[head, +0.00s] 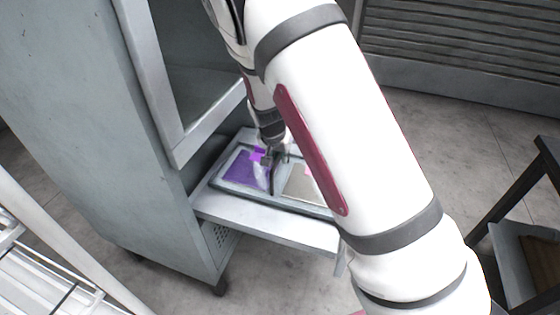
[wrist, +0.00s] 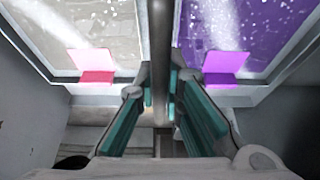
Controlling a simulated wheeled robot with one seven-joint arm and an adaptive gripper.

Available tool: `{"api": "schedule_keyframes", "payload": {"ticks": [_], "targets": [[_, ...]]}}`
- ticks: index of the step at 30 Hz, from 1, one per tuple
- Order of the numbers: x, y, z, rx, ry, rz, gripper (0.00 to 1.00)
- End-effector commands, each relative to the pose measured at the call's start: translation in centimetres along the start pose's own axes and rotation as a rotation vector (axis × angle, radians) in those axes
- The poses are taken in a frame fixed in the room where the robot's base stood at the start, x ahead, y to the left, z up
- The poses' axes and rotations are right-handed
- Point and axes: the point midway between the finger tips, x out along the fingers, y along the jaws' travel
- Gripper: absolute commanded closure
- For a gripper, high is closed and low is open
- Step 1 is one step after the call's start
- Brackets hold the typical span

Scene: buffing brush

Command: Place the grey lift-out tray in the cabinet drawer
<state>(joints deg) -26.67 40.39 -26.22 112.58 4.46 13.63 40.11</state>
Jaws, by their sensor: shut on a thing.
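The grey lift-out tray (head: 232,189) has a purple side and a pale side, split by a central divider. In the head view it lies within the outline of the pulled-out cabinet drawer (head: 290,229), roughly level; I cannot tell whether it rests on the drawer floor or hangs just above. My gripper (head: 273,158) points down at the tray's middle. In the wrist view my gripper (wrist: 161,105) has its teal pads on either side of the tray's central divider (wrist: 161,45), shut on it. My arm hides the tray's right end.
The grey cabinet (head: 95,110) stands at left on casters, with an open bay above the drawer. A white wire rack (head: 50,260) is at lower left. A dark-framed stand (head: 525,235) is at right. Bare floor (head: 440,125) lies between.

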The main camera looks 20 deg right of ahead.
Motion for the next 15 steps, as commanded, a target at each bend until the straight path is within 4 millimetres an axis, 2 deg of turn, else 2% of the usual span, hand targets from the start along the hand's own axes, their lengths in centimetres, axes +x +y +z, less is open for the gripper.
{"api": "schedule_keyframes", "payload": {"ticks": [3,14,15], "targets": [[1.21,-0.05,0.47,-0.001,0.000,-0.001,1.00],[1.47,-0.08,0.57,-0.001,0.001,-0.002,1.00],[1.43,-0.05,0.62,-0.001,0.000,-0.001,0.82]]}}
